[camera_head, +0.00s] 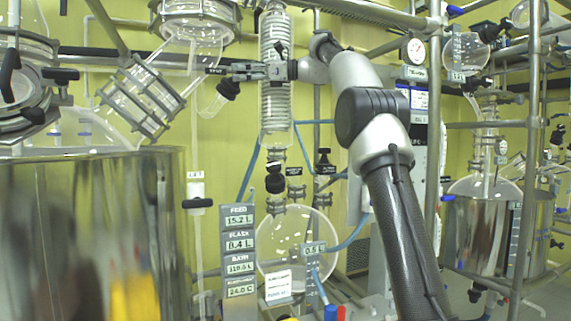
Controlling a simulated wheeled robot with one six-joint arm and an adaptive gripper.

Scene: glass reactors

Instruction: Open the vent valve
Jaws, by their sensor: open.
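My gripper (238,71) reaches in from the right at the upper middle, in front of the coiled glass condenser, with its fingers pointing left. It is open, and I see nothing clearly held between the fingers. A black valve knob (228,88) on a slanted glass side tube (211,104) sits just below and left of the fingertips. A small dark label (213,70) is just left of the fingers; its text is too small to read surely. I cannot tell whether the fingers touch the knob, or for certain that this is the vent valve.
The coiled condenser (275,110) stands close behind my gripper. A round glass flask (297,248) hangs below, beside a grey readout panel (239,250). A large metal vessel (90,230) fills the lower left. Metal rails and a flanged glass joint (140,97) crowd the left.

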